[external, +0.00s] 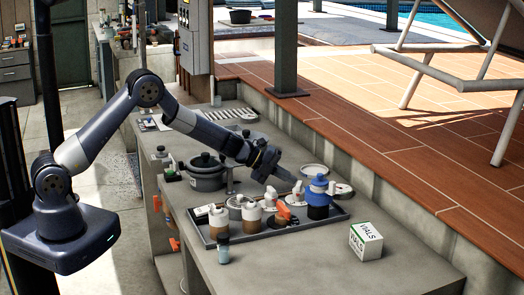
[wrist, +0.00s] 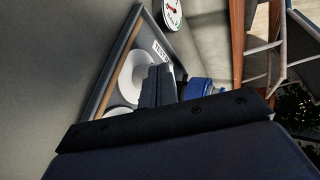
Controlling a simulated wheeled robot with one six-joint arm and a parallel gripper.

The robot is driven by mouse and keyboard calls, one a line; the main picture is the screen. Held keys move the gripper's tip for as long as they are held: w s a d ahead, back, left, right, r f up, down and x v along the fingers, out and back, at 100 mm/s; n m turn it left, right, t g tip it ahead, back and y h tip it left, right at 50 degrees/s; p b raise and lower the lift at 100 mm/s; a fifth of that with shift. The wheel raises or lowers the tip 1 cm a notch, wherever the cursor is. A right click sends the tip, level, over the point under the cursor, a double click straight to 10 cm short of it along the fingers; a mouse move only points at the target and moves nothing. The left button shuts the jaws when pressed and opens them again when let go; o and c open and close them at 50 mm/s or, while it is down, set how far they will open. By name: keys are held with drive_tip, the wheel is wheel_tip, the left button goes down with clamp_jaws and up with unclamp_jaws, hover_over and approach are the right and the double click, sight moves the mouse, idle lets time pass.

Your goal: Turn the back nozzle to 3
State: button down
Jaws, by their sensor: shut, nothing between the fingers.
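My gripper (external: 291,178) is shut and empty, pointing right and down above the back part of a grey tray (external: 222,241) on the bench. The tray holds several small containers. A blue-topped dark jar (external: 318,197) stands right of the fingers. In the wrist view, the shut fingers (wrist: 158,84) hide part of the tray and a white round thing (wrist: 133,75).
A white VIALS box (external: 366,241) stands on the bench right of the tray. A dark lidded pot (external: 206,174) is behind-left of the tray. A small bottle (external: 223,250) stands at the tray's front. A dial gauge (wrist: 171,14) shows in the wrist view.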

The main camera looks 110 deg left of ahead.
drive_tip(key=shift+w+a+r+p, duration=0.1)
drive_tip(key=shift+w+a+p, duration=0.35)
drive_tip(key=shift+p, duration=0.45)
drive_tip(key=shift+w+a+p, duration=0.35)
drive_tip(key=shift+a+p, duration=0.1)
drive_tip(key=shift+p, duration=0.25)
drive_tip(key=shift+d, duration=0.1)
drive_tip(key=shift+s+d+f+b, duration=0.15)
drive_tip(key=shift+d+f+b, duration=0.1)
drive_tip(key=shift+d+b, duration=0.3)
drive_tip(key=shift+d+r, duration=0.15)
drive_tip(key=s+a+r+p, duration=0.1)
drive_tip(key=s+r, duration=0.4)
drive_tip(key=s, duration=0.4)
drive_tip(key=shift+p, duration=0.4)
drive_tip(key=shift+a, duration=0.1)
drive_tip(key=w+f, duration=0.1)
drive_tip(key=w, duration=0.1)
drive_tip(key=w+f+b, duration=0.1)
drive_tip(key=w, duration=0.1)
drive_tip(key=w+d+f, duration=0.1)
drive_tip(key=w+f, duration=0.1)
drive_tip(key=w, duration=0.1)
drive_tip(key=shift+b, duration=0.4)
